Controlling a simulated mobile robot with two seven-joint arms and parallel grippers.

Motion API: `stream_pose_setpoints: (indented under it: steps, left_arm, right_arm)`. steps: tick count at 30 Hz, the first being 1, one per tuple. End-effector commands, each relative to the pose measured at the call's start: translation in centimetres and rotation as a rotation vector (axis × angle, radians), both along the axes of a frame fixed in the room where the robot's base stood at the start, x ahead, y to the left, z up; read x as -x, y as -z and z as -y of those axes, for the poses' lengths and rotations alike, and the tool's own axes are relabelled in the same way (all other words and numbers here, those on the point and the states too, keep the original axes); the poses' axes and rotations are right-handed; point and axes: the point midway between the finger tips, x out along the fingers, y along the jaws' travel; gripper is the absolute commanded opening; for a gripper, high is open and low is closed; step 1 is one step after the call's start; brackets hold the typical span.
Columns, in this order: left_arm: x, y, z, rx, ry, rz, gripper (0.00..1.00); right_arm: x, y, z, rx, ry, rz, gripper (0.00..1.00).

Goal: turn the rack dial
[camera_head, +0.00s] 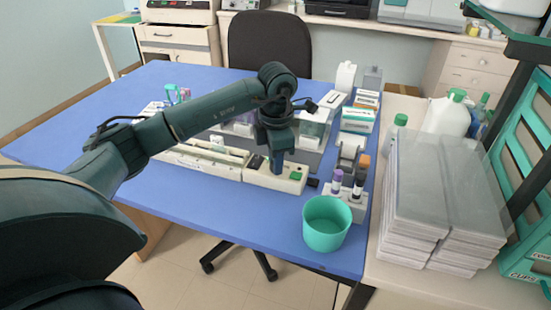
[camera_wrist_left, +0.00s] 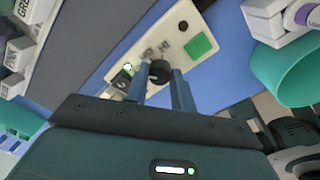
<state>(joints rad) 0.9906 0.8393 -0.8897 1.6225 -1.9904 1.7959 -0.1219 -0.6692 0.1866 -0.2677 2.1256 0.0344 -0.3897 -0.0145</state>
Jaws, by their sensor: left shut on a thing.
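The rack's cream control panel (camera_head: 262,179) lies on the blue table, with a green square button at its right end. The panel also shows in the left wrist view (camera_wrist_left: 170,35), with a lit green light, small markings and the green square. The black dial (camera_wrist_left: 159,71) sits on this panel between my two blue-grey fingers. My left gripper (camera_wrist_left: 160,88) is shut on the dial. In the head view my left gripper (camera_head: 277,168) points down at the panel and hides the dial. My right gripper is in neither view.
A teal cup (camera_head: 327,224) stands at the table's front right corner, close to the panel. A grey holder with dark-capped and purple-capped bottles (camera_head: 337,180) stands right of the panel. Stacked clear-lidded boxes (camera_head: 420,200) stand farther right. The table's left front is clear.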

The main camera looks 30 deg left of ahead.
Motion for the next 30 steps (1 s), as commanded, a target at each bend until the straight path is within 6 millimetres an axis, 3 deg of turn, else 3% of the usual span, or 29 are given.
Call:
stream_pose_setpoints:
  steps: [21,22,30]
  left_arm:
    - [-0.04,-0.04,-0.02,0.0,-0.079,0.001,0.02]
    - [-0.04,-0.04,-0.02,0.0,-0.079,0.001,0.26]
    - [-0.03,-0.03,-0.01,0.0,-0.077,0.001,0.46]
  right_arm:
    - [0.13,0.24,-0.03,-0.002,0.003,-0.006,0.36]
    - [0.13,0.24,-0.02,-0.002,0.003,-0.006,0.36]
    - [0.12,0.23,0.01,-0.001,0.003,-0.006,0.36]
